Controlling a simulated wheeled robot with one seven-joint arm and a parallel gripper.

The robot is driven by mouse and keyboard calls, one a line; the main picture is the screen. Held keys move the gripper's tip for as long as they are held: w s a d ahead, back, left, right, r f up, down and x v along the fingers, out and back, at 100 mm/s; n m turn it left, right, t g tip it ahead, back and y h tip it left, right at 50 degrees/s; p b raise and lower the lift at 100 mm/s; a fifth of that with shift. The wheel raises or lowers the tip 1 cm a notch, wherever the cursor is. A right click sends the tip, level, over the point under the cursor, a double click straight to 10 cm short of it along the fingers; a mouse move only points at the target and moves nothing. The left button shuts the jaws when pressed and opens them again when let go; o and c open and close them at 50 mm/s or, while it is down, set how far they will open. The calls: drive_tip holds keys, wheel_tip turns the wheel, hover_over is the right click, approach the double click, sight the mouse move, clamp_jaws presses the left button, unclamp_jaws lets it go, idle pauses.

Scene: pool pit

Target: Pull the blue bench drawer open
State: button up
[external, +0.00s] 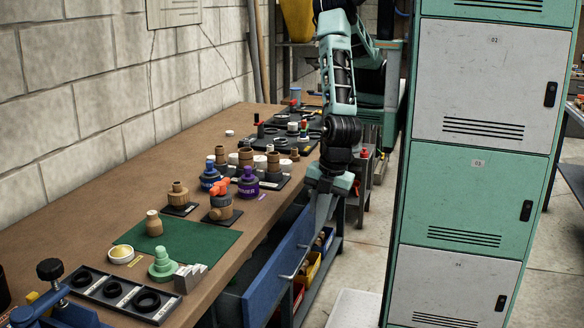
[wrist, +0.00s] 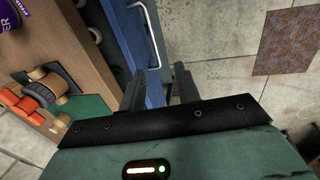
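The blue drawer front (external: 282,268) runs along the bench's right side in the external view. It stands out from the bench edge, with a dark gap behind it. Its grey bar handle (external: 301,262) is on the outer face. In the wrist view the blue front (wrist: 143,42) and the handle (wrist: 154,22) run down toward my gripper (wrist: 159,88). My fingers are apart, one on each side of the front's near end and the handle's lower end. Contact is unclear. In the external view my gripper (external: 322,212) points down at the far end of the front.
The brown bench top (external: 90,232) carries a green mat (external: 190,243), bottles, fittings and black trays. Coloured bins (external: 308,268) sit below the bench. A green and white locker (external: 470,170) stands to the right.

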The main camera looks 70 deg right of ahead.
wheel_tip(320, 180, down, 16)
drive_tip(key=w+a+b, duration=0.2)
drive_tip(key=w+b, duration=0.1)
drive_tip(key=b, duration=2)
drive_tip(key=w, duration=0.3)
drive_tip(key=w+p, duration=0.1)
drive_tip(key=shift+w+d+r, duration=0.1)
drive_tip(key=shift+w+r, duration=0.05)
drive_tip(key=shift+r, duration=0.1)
wheel_tip(320, 180, up, 26)
drive_tip(key=m+g+p, duration=0.1)
drive_tip(key=m+p, duration=0.1)
drive_tip(key=p, duration=1.5)
hover_over(292, 256)
drive_tip(key=w+d, duration=0.2)
drive_tip(key=d, duration=0.3)
drive_tip(key=shift+w+d+r+m, duration=0.3)
drive_tip(key=shift+w+d+r, duration=0.15)
drive_tip(key=shift+d, duration=0.2)
